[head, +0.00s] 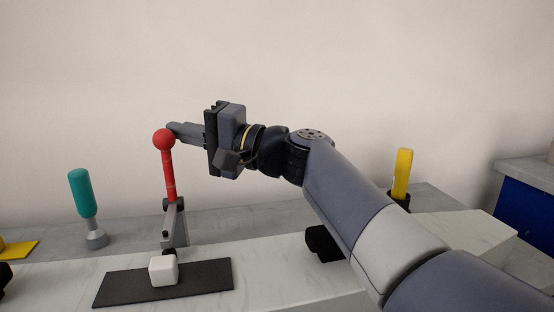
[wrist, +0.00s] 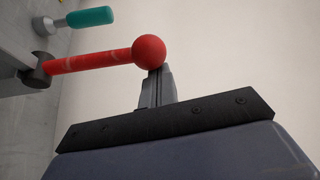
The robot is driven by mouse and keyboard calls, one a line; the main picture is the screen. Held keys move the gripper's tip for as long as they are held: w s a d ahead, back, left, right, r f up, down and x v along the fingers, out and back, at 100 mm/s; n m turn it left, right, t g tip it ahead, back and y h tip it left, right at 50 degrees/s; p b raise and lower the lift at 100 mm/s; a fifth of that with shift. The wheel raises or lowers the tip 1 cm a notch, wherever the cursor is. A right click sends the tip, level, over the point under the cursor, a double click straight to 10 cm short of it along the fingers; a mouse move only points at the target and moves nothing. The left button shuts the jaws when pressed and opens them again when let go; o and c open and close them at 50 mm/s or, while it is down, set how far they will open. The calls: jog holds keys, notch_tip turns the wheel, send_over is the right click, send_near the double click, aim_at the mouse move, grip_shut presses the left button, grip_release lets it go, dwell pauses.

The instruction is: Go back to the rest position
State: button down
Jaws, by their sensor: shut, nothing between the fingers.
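My gripper (head: 174,128) is shut and empty, its fingers pointing left at the top of a red lever. The lever (head: 169,177) stands nearly upright on a grey bracket (head: 174,222) and ends in a red ball (head: 164,139). In the wrist view the red ball (wrist: 149,51) overlaps the tips of my closed fingers (wrist: 156,78). I cannot tell whether they touch. My arm reaches in from the lower right of the head view.
A white cube (head: 163,270) sits on a dark mat (head: 211,275) on the pale counter. A teal-handled lever (head: 82,194) stands at left, a yellow handle (head: 402,173) at right. A black block (head: 322,243) lies beside my arm. A blue-sided unit (head: 526,210) stands far right.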

jog(key=w+a+f+m+g+h+p, duration=0.2)
jog(key=w+f+m+p, duration=0.4)
jog(key=p, duration=2.3)
jog(key=w+m+g+h, duration=0.1)
jog(key=w+m+h, duration=0.1)
jog(key=w, duration=0.1)
jog(key=shift+f+h+p, duration=0.15)
jog(key=shift+h+p, duration=0.15)
jog(key=shift+p, duration=0.1)
